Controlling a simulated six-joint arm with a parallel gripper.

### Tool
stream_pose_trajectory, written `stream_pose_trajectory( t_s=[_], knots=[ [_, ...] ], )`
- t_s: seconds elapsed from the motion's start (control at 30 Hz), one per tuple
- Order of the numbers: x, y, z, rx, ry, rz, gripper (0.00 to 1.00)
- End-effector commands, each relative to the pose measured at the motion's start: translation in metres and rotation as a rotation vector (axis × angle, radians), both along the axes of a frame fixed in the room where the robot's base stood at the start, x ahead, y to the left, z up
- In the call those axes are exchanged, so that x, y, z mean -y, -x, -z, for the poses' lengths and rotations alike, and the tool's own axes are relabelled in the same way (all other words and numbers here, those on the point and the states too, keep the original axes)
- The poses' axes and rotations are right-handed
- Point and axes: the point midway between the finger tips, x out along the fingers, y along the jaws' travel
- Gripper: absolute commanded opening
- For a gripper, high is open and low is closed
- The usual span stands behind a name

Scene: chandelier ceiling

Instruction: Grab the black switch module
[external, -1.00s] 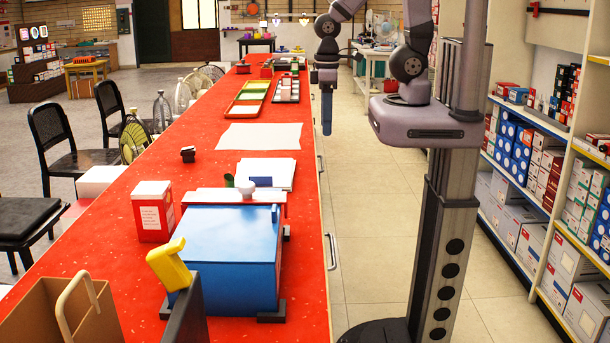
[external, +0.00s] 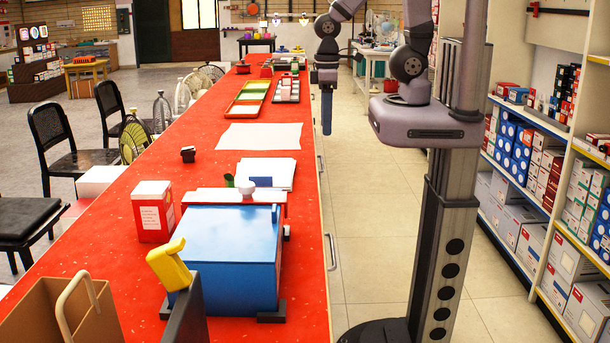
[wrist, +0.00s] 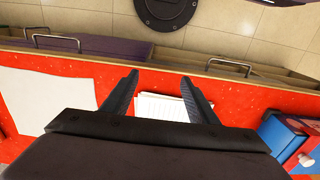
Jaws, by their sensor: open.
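A small black block (external: 188,154), which looks like the switch module, sits on the red counter (external: 185,228) toward its left edge, left of a stack of white paper. I cannot make it out in the wrist view, where my gripper's body covers much of the counter. My gripper (external: 327,128) hangs pointing down beyond the counter's right edge, apart from the block. In the wrist view my gripper (wrist: 160,78) is open, with two dark fingers spread and nothing between them.
The blue box (external: 232,250), a red-and-white carton (external: 153,212) and a yellow-handled tool (external: 168,264) crowd the near counter. A white sheet (external: 260,136) lies flat behind the white stack (external: 275,171). Counter around the black block is clear. Drawer handles (wrist: 230,66) line the counter's side.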

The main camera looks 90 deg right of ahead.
Motion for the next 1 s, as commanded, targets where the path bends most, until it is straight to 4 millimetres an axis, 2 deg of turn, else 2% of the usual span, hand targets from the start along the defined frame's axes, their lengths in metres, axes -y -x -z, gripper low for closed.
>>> stream_pose_trajectory(
  t_s=[0.33, 0.47, 0.57, 0.67, 0.9, 1.0],
  knots=[
    [0.0, -0.001, 0.0, 0.002, 0.001, 0.0, 0.44],
    [0.004, -0.015, 0.005, 0.035, 0.009, 0.003, 0.44],
    [0.012, -0.041, 0.013, 0.097, 0.024, 0.004, 0.44],
    [0.024, -0.082, 0.024, 0.197, 0.043, 0.002, 0.44],
    [0.055, -0.202, 0.055, 0.524, 0.069, -0.027, 0.44],
    [0.064, -0.246, 0.065, 0.669, 0.06, -0.045, 0.44]
  ],
)
